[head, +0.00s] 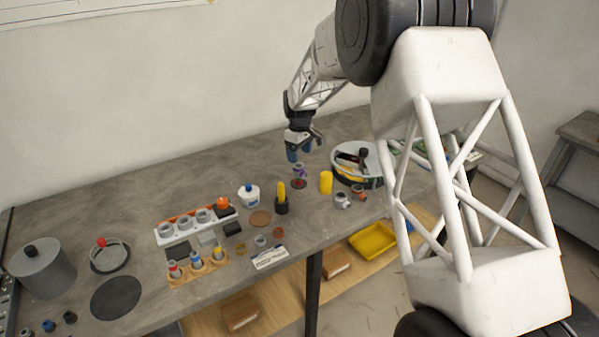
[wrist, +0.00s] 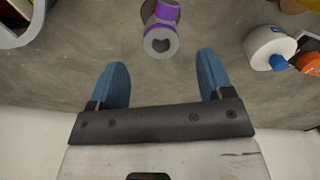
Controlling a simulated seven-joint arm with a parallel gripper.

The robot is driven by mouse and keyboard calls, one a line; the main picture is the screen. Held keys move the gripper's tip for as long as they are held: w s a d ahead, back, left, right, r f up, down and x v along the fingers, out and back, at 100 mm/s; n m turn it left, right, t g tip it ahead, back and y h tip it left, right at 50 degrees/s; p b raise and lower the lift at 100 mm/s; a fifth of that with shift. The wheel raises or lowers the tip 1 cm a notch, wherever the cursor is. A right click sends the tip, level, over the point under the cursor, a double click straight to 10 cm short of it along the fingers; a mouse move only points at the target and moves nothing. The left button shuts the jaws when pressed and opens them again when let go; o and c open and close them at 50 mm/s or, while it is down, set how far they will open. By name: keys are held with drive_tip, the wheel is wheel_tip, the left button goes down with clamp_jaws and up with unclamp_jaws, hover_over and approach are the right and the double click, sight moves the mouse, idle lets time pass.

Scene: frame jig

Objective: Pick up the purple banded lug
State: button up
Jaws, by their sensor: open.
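The purple banded lug (wrist: 160,28) is a grey, pipe-like piece with purple bands and a hollow near end. It lies at the top middle of the wrist view, just beyond the gap between my fingers. In the head view, the lug (head: 299,170) shows small, directly below my gripper (head: 303,152). My gripper also shows in the wrist view (wrist: 162,72), with two blue fingers spread wide and nothing between them.
A round tray (head: 345,178) with tools stands right of the lug, and a yellow cylinder (head: 326,182) is nearby. A yellow piece in a dark holder (head: 281,206) and a white jar (head: 249,195) stand to the left. Bare table lies behind.

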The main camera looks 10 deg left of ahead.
sight(299, 165)
drive_tip(key=shift+f, duration=0.5)
drive_tip(key=shift+a+f, duration=0.15)
drive_tip(key=shift+f, duration=2.45)
drive_tip(key=c, duration=1.1)
drive_tip(key=shift+r, duration=0.15)
